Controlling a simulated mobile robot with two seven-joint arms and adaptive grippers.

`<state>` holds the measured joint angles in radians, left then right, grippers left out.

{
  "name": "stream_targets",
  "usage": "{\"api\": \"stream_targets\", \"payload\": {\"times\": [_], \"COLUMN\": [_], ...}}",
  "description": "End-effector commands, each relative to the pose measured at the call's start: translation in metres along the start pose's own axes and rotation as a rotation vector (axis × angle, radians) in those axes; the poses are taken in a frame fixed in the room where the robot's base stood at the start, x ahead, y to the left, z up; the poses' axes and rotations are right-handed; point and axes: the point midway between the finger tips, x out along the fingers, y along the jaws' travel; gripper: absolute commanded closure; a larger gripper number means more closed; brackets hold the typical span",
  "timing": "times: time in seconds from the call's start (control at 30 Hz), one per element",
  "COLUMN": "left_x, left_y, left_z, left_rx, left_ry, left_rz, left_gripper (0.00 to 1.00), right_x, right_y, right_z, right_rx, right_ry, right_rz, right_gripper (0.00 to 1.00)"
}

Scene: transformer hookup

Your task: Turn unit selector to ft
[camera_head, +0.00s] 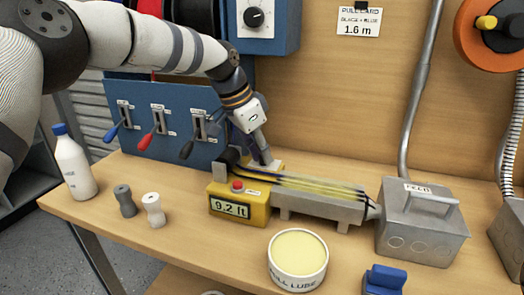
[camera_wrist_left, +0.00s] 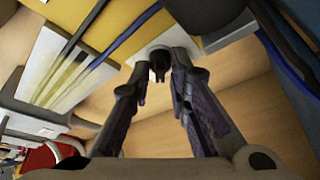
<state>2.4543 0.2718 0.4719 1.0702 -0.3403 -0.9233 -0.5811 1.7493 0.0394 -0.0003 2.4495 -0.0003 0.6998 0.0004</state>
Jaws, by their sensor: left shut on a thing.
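The yellow measuring unit (camera_head: 240,203) stands mid-bench with a red button on top, and its display (camera_head: 231,208) reads 9.2 ft. My left gripper (camera_head: 265,160) reaches down behind it, beside the cables. The base sits against a yellow surface. The selector's markings and pointer are not readable, and in the head view it is hidden by the fingers. My right gripper is not in view.
A blue panel with levers (camera_head: 165,122) stands behind. A pull lube tub (camera_head: 298,259), a white bottle (camera_head: 73,163) and two small spools stand on the bench. A card reads 1.6 m.

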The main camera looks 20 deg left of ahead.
Motion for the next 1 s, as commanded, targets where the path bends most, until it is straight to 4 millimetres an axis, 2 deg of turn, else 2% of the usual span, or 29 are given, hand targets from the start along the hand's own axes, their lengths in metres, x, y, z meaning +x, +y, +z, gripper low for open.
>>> {"api": "stream_targets", "payload": {"times": [0.2, 0.23, 0.3, 0.63, 0.77, 1.0], "left_x": [0.002, 0.002, 0.002, -0.003, -0.028, -0.092], "left_y": [0.001, 0.001, 0.001, 0.000, -0.001, 0.000], "left_z": [0.001, 0.001, 0.001, 0.000, 0.000, 0.000], "left_rx": [0.000, 0.000, 0.000, -0.001, -0.002, -0.001], "left_ry": [-0.005, -0.005, -0.004, -0.001, 0.002, 0.001], "left_rz": [0.003, 0.003, 0.003, 0.000, -0.001, -0.001], "left_gripper": [1.00, 0.78, 0.64, 0.64, 0.64, 0.64], "right_x": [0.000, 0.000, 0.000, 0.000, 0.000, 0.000], "right_y": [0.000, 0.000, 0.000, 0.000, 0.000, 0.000], "right_z": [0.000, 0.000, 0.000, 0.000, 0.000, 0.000], "right_rx": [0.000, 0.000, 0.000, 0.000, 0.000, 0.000], "right_ry": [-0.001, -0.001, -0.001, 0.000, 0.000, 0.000], "right_rz": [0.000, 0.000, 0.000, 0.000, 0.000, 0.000], "right_gripper": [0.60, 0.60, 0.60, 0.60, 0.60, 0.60]}}
